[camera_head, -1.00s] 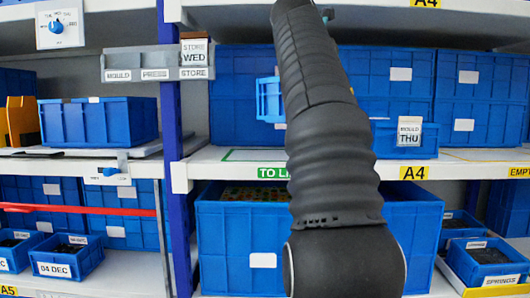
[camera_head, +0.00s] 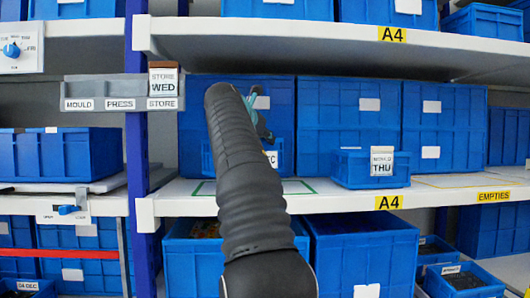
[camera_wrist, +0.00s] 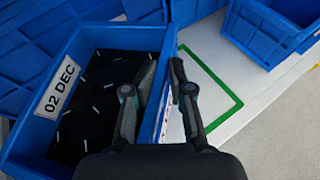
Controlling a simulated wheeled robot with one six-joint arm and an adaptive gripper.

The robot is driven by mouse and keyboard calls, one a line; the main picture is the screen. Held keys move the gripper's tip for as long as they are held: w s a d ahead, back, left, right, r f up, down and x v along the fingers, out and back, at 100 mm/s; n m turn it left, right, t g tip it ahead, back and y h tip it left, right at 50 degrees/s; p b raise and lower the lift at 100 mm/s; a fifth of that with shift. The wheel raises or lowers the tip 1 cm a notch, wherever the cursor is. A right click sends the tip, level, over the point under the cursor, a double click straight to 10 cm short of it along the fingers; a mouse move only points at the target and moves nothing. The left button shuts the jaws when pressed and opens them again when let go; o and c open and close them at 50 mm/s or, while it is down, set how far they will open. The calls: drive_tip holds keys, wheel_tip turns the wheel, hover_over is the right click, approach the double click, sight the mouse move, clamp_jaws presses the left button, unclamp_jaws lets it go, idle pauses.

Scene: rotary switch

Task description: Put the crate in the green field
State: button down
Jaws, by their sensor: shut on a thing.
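The crate (camera_wrist: 110,40) is a small blue open box with a "02 DEC" label and dark contents. In the head view, the crate (camera_head: 284,152) is partly hidden behind my arm. My gripper (camera_wrist: 163,68) is shut on the crate's wall, one finger inside and one outside; in the head view the gripper (camera_head: 262,118) shows beside my arm. The green field (camera_wrist: 238,104) is a green outline on the white shelf, to the right of the crate in the wrist view. In the head view, the green field (camera_head: 308,185) is partly hidden. Whether the crate touches the shelf is unclear.
Large blue bins (camera_head: 345,125) stand behind. The upper shelf (camera_head: 300,45) is overhead. A grey rail with "MOULD PRESS STORE" labels (camera_head: 118,103) is to the left.

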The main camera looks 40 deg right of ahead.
sight(266, 150)
drive_tip(key=shift+s+f, duration=0.2)
drive_tip(key=shift+f, duration=1.6)
drive_tip(key=c, duration=1)
unclamp_jaws()
drive_tip(key=v, duration=1.2)
